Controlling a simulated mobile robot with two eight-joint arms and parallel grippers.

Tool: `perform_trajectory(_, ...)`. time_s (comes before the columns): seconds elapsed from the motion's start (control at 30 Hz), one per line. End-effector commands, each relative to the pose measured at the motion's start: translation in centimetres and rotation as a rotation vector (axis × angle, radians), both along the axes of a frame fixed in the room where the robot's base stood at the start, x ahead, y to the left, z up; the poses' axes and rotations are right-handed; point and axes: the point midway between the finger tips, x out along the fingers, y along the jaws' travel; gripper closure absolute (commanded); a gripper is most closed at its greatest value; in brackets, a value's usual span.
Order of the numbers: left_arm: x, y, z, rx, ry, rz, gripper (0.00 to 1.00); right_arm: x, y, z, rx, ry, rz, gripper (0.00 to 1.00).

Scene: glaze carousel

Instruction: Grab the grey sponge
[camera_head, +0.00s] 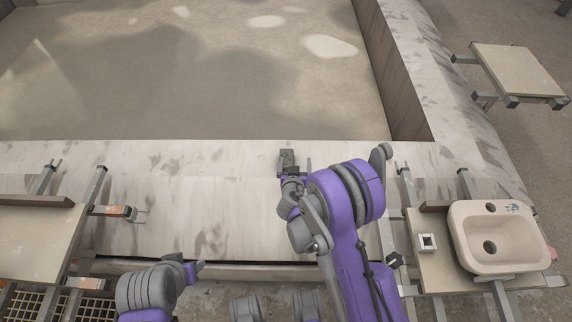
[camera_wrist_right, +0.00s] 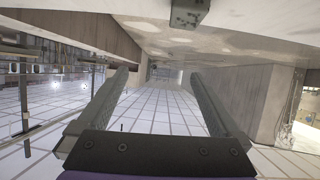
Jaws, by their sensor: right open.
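A small dark grey block, which I take to be the grey sponge (camera_head: 287,155), rests on the pale stone ledge (camera_head: 200,165) in the head view. My right gripper (camera_head: 294,167) is right by it, on its near side; whether they touch is unclear there. In the right wrist view the grey sponge (camera_wrist_right: 188,13) shows at the top edge, partly cut off. It lies outside the two fingers of my right gripper (camera_wrist_right: 158,75), which are apart with nothing between them. My left arm shows at the bottom of the head view; its fingers cannot be made out.
A cream basin (camera_head: 500,262) and a small white square piece (camera_head: 428,242) are on a board at the right. Another board (camera_head: 30,235) on a metal frame is at the left. Beyond the ledge is a wide sunken floor (camera_head: 200,90). The ledge left of the sponge is clear.

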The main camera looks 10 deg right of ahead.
Motion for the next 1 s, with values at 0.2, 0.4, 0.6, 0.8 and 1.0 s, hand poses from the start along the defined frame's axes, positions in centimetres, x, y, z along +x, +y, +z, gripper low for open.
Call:
perform_trajectory(0.2,0.3,0.0,-2.7,0.0,0.009,0.0,0.5,0.3,2.2,-7.2,0.018,-0.065,0.043,0.0)
perform_trajectory(0.4,0.3,0.0,-3.3,0.0,0.011,0.0,0.5,0.8,2.7,-9.2,0.025,-0.085,0.056,0.0)
perform_trajectory(0.6,0.4,0.0,-3.8,0.0,0.013,0.0,0.5,3.8,2.1,-10.3,0.026,-0.086,0.057,0.0)
perform_trajectory(0.8,0.4,0.0,-4.1,0.0,0.014,0.0,0.5,5.4,1.8,-10.7,0.026,-0.085,0.057,0.0)
perform_trajectory(1.0,0.5,0.0,-5.0,0.0,0.017,0.0,0.5,7.9,1.5,-11.5,0.026,-0.085,0.057,0.0)
